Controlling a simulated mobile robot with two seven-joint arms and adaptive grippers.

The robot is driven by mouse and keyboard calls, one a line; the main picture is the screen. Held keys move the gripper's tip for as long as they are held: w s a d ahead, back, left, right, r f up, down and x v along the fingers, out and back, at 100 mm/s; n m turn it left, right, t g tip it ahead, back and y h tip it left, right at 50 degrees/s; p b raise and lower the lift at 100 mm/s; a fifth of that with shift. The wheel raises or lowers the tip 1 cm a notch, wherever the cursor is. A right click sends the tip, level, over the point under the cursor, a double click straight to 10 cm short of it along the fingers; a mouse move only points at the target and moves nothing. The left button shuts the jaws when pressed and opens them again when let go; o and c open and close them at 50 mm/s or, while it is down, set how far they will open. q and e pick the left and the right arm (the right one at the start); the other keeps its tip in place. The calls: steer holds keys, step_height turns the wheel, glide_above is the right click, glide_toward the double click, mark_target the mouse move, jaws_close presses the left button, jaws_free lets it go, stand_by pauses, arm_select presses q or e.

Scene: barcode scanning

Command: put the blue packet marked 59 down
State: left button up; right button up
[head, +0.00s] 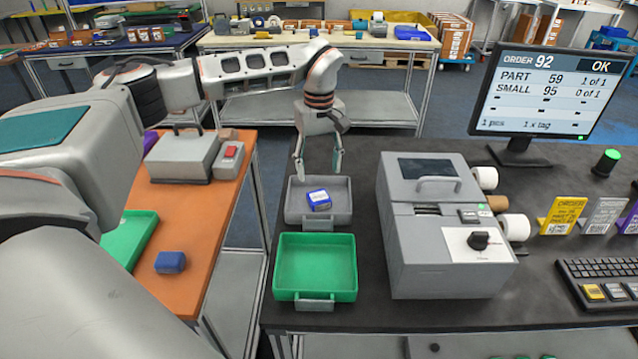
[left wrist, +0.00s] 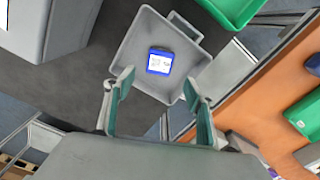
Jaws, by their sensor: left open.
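The blue packet (head: 319,200) with a white label lies in the grey tray (head: 340,217) on the dark table; its number is too small to read. In the left wrist view the packet (left wrist: 160,62) lies on the floor of the grey tray (left wrist: 128,62), beyond the fingertips. My left gripper (head: 318,172) is open and empty above the far edge of the tray, apart from the packet. Its two spread fingers (left wrist: 157,85) show in the left wrist view with nothing between them. My right gripper is not in view.
An empty green tray (head: 316,265) stands nearer than the grey one. A grey label machine (head: 440,225) is to the right, with a monitor (head: 548,90) reading PART 59 1 of 1 behind it. Another blue packet (head: 170,262) lies on the orange table (head: 205,265).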

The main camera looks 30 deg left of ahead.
arm_select(q)
steer(key=shift+r, duration=1.65)
